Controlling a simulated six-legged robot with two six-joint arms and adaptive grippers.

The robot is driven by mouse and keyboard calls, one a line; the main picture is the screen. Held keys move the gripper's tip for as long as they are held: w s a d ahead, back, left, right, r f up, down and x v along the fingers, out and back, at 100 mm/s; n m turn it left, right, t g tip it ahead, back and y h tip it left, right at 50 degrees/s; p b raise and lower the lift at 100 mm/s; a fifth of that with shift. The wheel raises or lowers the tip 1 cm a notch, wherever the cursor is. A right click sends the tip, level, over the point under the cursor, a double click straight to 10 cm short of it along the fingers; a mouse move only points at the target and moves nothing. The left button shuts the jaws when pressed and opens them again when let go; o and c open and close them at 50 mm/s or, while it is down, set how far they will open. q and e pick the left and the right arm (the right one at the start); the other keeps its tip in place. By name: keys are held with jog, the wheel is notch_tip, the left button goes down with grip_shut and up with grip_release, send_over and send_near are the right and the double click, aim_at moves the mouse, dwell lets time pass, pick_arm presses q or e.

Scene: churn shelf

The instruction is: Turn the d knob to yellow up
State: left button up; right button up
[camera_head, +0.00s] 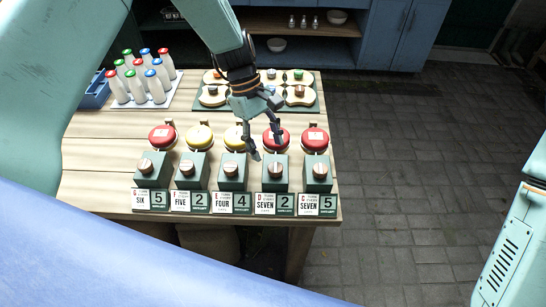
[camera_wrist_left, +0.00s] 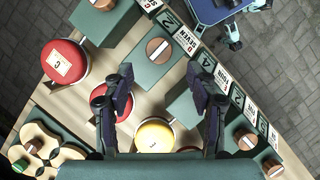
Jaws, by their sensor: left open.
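The D block (camera_head: 275,184) is a green box, fourth from the left in the front row, with a wooden round knob (camera_head: 276,169) on top. Its plate reads SEVEN 2. The red disc (camera_head: 270,135) behind it shows red and is partly covered by my gripper. My left gripper (camera_head: 265,149) is open and points down just behind the D block, with no visible contact with the knob. In the left wrist view, the D knob (camera_wrist_left: 158,49) lies beyond the space between the open fingers (camera_wrist_left: 162,90). My right gripper is not in view.
Neighbouring blocks carry similar knobs, with the yellow E disc (camera_head: 235,137) on the left and the red C disc (camera_head: 315,140) on the right. Milk bottles (camera_head: 140,82) and a green tray (camera_head: 314,101) with bread-like pieces stand behind. Stone floor (camera_head: 430,150) lies right of the table.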

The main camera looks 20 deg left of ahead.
aim_at(275, 167)
pick_arm(q)
jog(key=x, duration=0.5)
jog(key=shift+s+d+r+p, duration=0.15)
jog(key=shift+d+p, duration=0.15)
jog(key=shift+d, duration=0.1)
jog(key=shift+a+f, duration=0.3)
jog(key=shift+f, duration=0.2)
jog(key=shift+s+d+r, duration=0.1)
jog(key=shift+d+r, duration=0.05)
jog(key=shift+d, duration=0.25)
jog(key=shift+c, duration=1)
jog(key=c, duration=0.3)
jog(key=shift+a, duration=0.25)
jog(key=c, duration=0.3)
jog(key=shift+d, duration=0.1)
jog(key=c, duration=0.4)
jog(key=shift+o, duration=0.2)
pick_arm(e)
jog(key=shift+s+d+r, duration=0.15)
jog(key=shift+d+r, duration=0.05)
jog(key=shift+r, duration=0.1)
